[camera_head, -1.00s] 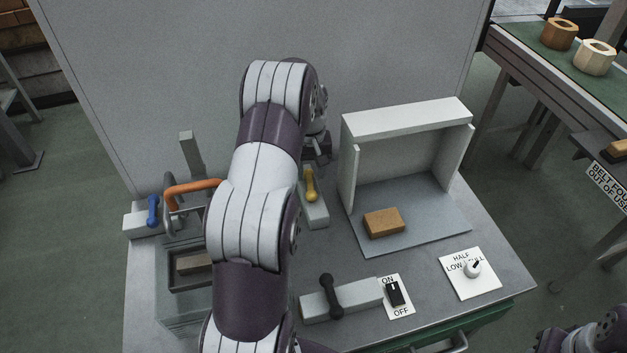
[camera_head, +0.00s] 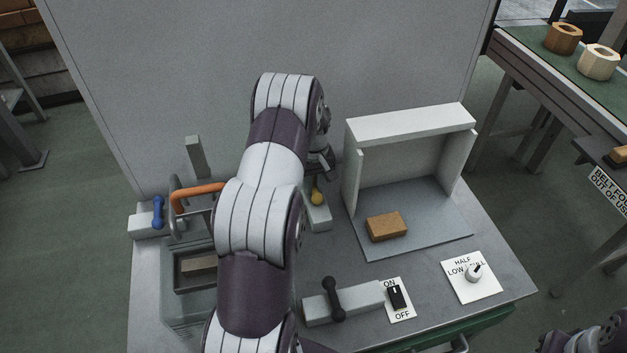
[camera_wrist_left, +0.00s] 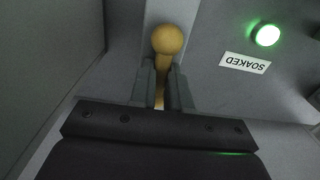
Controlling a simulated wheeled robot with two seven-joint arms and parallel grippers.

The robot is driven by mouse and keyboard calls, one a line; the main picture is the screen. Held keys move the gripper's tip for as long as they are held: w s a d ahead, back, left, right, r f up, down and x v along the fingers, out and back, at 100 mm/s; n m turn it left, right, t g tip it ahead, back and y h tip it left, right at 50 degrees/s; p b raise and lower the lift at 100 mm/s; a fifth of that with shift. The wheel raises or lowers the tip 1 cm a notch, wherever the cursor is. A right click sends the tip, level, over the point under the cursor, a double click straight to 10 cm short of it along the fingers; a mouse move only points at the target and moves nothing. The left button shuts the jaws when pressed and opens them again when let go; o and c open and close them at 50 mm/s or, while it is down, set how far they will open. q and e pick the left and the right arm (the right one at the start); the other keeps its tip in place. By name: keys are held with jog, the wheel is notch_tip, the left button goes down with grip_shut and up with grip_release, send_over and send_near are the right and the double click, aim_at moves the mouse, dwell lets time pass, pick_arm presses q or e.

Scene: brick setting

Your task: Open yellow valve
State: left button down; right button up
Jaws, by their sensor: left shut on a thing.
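The yellow valve (camera_head: 317,197) stands on a pale block (camera_head: 319,217) near the back middle of the bench, left of the open box. In the head view only its rounded knob shows below my left gripper (camera_head: 321,168), which is partly hidden behind my own arm. In the left wrist view the yellow valve handle (camera_wrist_left: 167,42) lies between the two fingers of my left gripper (camera_wrist_left: 163,88), which are shut on its stem with the ball end sticking out beyond them. My right gripper is not clearly shown; only part of my right arm is at the lower right corner.
A blue valve (camera_head: 158,212) and an orange handle (camera_head: 197,196) are at left. A black-handled valve (camera_head: 333,299), an on-off switch (camera_head: 396,297) and a dial (camera_head: 474,272) are in front. A brick (camera_head: 386,227) lies in the box. A green lamp (camera_wrist_left: 267,35) glows beside a "SOAKED" label (camera_wrist_left: 245,63).

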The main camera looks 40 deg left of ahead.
pick_arm(q)
jog(key=c, duration=1.1)
grip_release()
notch_tip(320, 180, up, 9)
jog(key=shift+f+b, duration=0.1)
jog(key=shift+b, duration=0.2)
notch_tip(320, 180, up, 4)
jog(key=p, duration=0.3)
send_over(314, 185)
jog(key=shift+s, duration=0.1)
jog(key=shift+b, duration=0.3)
